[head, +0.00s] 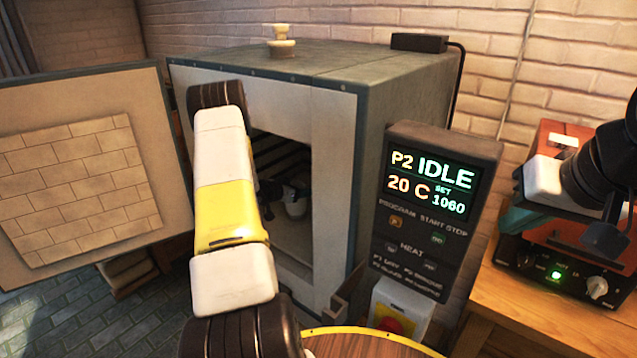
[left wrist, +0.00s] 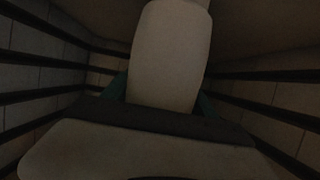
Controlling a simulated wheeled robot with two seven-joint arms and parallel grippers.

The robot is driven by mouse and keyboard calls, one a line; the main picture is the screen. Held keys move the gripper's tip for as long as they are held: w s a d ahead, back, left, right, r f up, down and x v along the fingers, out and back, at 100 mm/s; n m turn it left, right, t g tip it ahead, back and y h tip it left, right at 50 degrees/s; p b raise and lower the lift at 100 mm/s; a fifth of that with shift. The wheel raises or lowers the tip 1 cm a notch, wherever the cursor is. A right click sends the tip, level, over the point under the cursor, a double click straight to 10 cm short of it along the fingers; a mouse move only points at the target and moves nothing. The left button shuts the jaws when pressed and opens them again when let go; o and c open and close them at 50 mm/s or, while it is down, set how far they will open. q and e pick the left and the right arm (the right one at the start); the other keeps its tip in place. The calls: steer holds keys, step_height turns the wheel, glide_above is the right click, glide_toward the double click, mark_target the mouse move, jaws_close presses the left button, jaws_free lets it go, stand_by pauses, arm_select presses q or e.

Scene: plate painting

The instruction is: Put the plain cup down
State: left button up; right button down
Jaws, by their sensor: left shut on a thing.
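The plain cup (head: 297,207) is a small pale shape inside the dark chamber of the kiln (head: 335,200). In the left wrist view the pale, plain cup (left wrist: 170,60) fills the middle top, between the teal fingers. My left arm reaches through the kiln's open front, and my left gripper (head: 280,192) is shut on the cup. The gripper also shows in the left wrist view (left wrist: 163,100). Whether the cup touches the kiln floor is hidden. My right gripper (head: 520,218) is at the right, over the orange device, with its fingertips unclear.
The kiln door (head: 80,170) stands wide open at the left. Dark rods (left wrist: 265,108) line the chamber's side walls. A control panel (head: 432,200) reads IDLE, 20 C. The orange device (head: 575,255) sits on a wooden table (head: 540,320) at the right.

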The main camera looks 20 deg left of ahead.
arm_select(q)
steer(key=o, duration=1.9)
steer(key=shift+f, duration=0.1)
steer(key=shift+c, duration=0.2)
steer(key=shift+s, duration=0.1)
steer(key=v, duration=1.2)
